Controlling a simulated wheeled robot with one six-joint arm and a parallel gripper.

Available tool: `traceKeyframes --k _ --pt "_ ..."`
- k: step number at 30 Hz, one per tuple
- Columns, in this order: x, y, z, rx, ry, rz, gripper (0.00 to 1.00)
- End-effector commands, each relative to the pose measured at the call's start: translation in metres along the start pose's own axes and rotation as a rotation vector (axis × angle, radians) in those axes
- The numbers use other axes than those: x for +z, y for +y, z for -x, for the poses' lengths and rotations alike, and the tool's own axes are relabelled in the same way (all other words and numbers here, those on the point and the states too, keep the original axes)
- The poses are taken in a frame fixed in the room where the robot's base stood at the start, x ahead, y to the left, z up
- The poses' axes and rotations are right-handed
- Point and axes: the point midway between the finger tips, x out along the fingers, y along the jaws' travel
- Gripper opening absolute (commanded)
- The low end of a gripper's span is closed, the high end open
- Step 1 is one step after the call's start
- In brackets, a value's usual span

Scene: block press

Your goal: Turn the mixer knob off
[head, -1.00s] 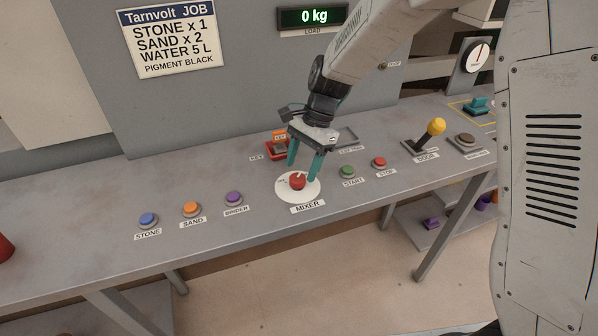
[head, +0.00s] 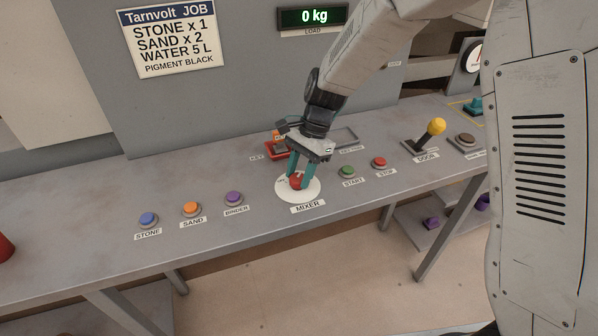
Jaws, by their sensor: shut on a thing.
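The mixer knob (head: 297,181) is a small red knob on a round white dial plate (head: 308,194), with the label MIXER below it. It stands on the grey bench in the middle of the head view. My gripper (head: 300,180) has teal fingers and points down over the dial. The fingers are shut on the red knob, one on each side. The fingers hide part of the knob and part of the dial's markings, so I cannot tell which way the knob points.
Right of the dial are a green START button (head: 347,172), a red STOP button (head: 379,162) and a yellow-topped lever (head: 436,127). Left are the purple BINDER (head: 233,199), orange SAND (head: 191,209) and blue STONE (head: 148,219) buttons. A red key holder (head: 275,155) sits behind my gripper.

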Motion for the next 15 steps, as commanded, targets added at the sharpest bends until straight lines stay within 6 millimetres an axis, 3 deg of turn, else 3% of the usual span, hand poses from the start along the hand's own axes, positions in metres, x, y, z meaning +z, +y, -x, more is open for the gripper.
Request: traceKeyframes --k 15 --pt "0.0006 -0.0031 0.0001 0.132 0.001 0.32 0.15"
